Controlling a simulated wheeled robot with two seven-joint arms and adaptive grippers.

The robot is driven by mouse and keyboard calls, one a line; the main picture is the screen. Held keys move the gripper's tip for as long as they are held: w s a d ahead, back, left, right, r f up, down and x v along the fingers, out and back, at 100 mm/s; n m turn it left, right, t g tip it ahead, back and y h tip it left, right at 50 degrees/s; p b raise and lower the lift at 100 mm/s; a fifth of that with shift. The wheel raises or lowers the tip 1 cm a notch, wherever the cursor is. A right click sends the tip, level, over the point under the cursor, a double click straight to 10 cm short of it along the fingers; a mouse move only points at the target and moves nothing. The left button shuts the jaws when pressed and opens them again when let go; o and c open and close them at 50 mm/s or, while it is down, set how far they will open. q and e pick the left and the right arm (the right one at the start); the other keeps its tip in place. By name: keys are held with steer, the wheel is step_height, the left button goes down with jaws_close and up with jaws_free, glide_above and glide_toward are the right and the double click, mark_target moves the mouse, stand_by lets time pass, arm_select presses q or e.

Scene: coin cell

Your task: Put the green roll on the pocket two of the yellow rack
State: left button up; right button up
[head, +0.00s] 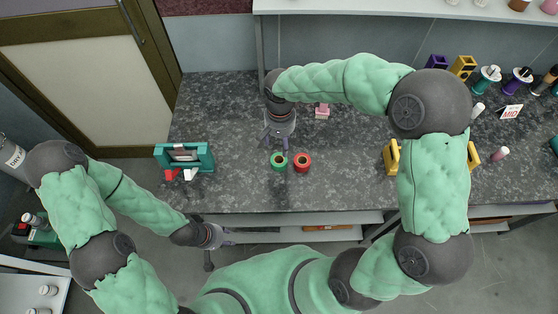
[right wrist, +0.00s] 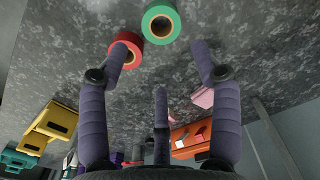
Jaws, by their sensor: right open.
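The green roll (head: 279,166) lies flat on the dark stone counter, just in front of my right gripper (head: 279,140). In the right wrist view the green roll (right wrist: 161,34) is beyond the spread fingers of my right gripper (right wrist: 158,60), which is open and empty. A yellow structure (head: 392,158), perhaps the yellow rack, shows on both sides of my right arm, its middle hidden. In the right wrist view a yellow object with dark openings (right wrist: 48,125) is at the left; its pockets cannot be told apart. My left gripper (head: 218,239) is off the counter's front edge.
A red roll (head: 302,168) lies close to the right of the green roll. A teal rack (head: 207,158) stands at the left. A pink block (head: 322,111) sits behind. Spools and a MID sign (head: 511,113) are at the back right.

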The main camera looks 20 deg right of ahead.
steer(key=m+b, duration=0.1)
steer(key=m, duration=0.6)
steer(key=m+b, duration=0.3)
steer(key=m, duration=0.2)
glide_above(279, 160)
steer(key=s, duration=0.2)
step_height(279, 160, down, 7)
steer(key=shift+w+r, duration=0.1)
steer(key=f, duration=0.1)
steer(key=f+b, duration=0.1)
steer(key=f, duration=0.1)
steer(key=f+b, duration=0.1)
steer(key=f, duration=0.1)
steer(key=shift+w+a, duration=0.1)
steer(key=shift+a, duration=0.15)
steer(key=c, duration=1)
steer(key=shift+r, duration=0.1)
